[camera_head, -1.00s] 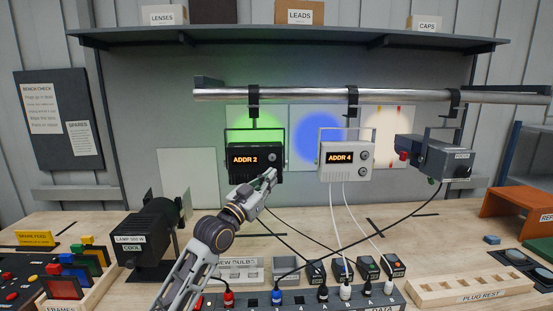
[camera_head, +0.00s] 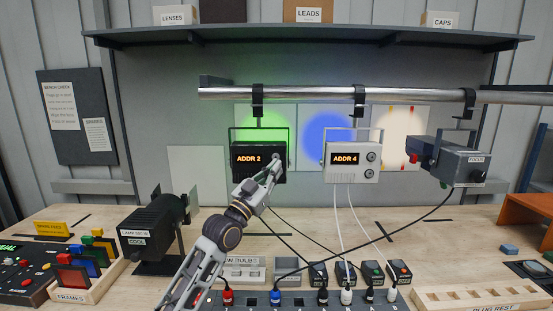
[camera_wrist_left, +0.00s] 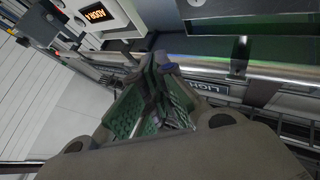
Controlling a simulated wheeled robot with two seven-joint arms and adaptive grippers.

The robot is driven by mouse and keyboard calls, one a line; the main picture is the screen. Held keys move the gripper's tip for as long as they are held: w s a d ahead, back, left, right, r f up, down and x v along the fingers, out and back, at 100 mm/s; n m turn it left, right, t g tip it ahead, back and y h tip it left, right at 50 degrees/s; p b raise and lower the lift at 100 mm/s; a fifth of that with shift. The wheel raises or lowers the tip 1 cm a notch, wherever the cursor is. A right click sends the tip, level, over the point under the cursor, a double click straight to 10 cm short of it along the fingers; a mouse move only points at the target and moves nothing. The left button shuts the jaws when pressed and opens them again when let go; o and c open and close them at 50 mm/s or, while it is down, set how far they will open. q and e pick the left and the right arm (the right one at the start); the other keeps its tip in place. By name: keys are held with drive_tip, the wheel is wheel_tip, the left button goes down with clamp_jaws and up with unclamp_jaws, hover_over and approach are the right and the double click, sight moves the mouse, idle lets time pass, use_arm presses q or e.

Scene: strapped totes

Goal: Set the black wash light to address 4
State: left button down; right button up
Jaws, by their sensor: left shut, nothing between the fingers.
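The black wash light (camera_head: 240,165) hangs from the pipe at the centre left of the head view. Its orange display reads ADDR 2, and a green glow shows on the panel behind it. My left gripper (camera_head: 275,166) is at the right part of its front face and covers the lower controls there; I cannot tell whether it touches. In the left wrist view the gripper (camera_wrist_left: 158,68) has its fingers together, empty. A lit ADDR display (camera_wrist_left: 96,13) shows at that view's top left, its digit hard to read. My right gripper is not in view.
A white light (camera_head: 352,172) reading ADDR 4 hangs to the right, and a grey lamp (camera_head: 458,165) beyond it. Cables run down to a socket strip (camera_head: 290,300) at the bench front. A dark lamp (camera_head: 150,232) stands at the left.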

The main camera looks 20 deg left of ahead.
sight(276, 157)
use_arm(q)
drive_tip(key=shift+s+a+r, duration=0.15)
drive_tip(key=shift+s+r, duration=0.05)
drive_tip(key=shift+r, duration=0.2)
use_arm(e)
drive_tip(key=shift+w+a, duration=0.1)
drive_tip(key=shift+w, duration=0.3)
use_arm(q)
drive_tip(key=shift+w, duration=0.15)
drive_tip(key=w+a+b, duration=0.2)
drive_tip(key=w+b, duration=0.1)
drive_tip(key=w, duration=0.5)
drive_tip(key=shift+a+b, duration=0.25)
drive_tip(key=shift+b, duration=0.05)
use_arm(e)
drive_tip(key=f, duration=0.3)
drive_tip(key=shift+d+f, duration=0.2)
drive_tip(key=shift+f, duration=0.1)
use_arm(q)
drive_tip(key=shift+w, duration=0.1)
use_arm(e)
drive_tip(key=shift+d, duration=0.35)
